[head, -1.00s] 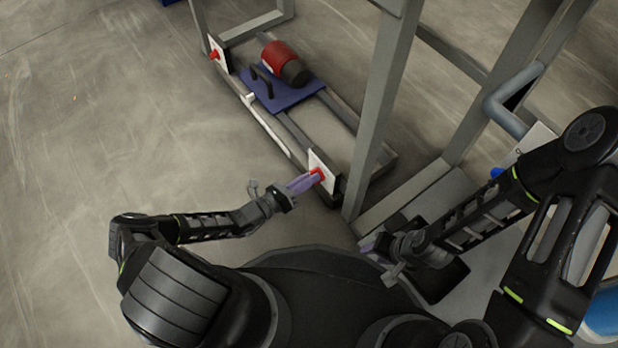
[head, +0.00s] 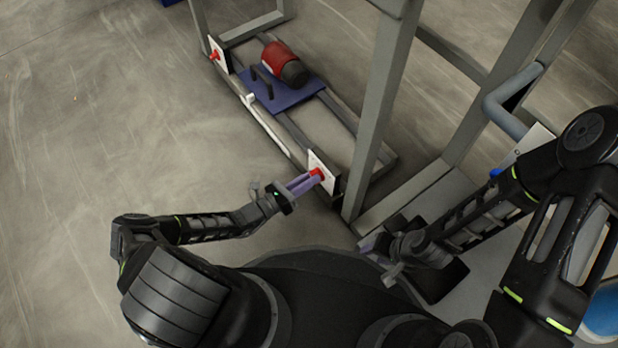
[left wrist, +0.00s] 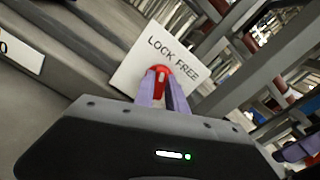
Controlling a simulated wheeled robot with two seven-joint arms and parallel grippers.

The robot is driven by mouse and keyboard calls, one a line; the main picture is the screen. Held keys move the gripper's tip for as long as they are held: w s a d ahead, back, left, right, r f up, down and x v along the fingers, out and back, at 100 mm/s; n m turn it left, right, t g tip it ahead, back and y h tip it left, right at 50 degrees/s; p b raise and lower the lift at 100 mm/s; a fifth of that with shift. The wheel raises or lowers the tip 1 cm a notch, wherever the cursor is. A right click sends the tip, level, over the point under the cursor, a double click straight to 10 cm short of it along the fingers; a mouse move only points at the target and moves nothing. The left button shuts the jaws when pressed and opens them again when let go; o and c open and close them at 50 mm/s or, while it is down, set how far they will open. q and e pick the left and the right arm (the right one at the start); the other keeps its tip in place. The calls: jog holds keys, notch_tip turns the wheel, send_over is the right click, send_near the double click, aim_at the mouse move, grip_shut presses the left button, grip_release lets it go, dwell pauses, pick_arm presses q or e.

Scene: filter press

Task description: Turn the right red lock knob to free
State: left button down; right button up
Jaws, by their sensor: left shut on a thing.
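The right red lock knob (head: 317,173) sits on a white plate (head: 323,186) at the near end of the frame's rail. My left gripper (head: 311,179) reaches it from the left with its purple fingers shut on it. In the left wrist view the red knob (left wrist: 161,71) is between the two fingertips (left wrist: 163,82). It bears a pale mark that runs roughly up and down in that picture. The white plate (left wrist: 134,72) reads LOCK and FREE and is tilted in the picture. My right gripper (head: 369,244) is low near my body; its jaw opening is unclear.
A second red knob (head: 214,54) on a white plate is at the rail's far end. A red and black motor (head: 284,63) stands on a blue plate (head: 290,98) between them. A grey upright post (head: 377,105) rises just right of the near plate. The floor at left is clear.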

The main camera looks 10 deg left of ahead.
pick_arm(q)
jog(key=m+p, duration=0.1)
jog(key=m, duration=0.5)
jog(key=m+p, duration=0.1)
jog(key=m, duration=0.5)
jog(key=shift+s+d+f, duration=0.1)
jog(key=shift+s+d, duration=0.1)
dwell(0.4)
jog(key=c, duration=1.4)
grip_release()
jog(key=shift+o, duration=0.2)
jog(key=p+v, duration=0.2)
jog(key=v, duration=0.5)
jog(key=shift+s+a, duration=0.25)
jog(key=shift+s, duration=0.05)
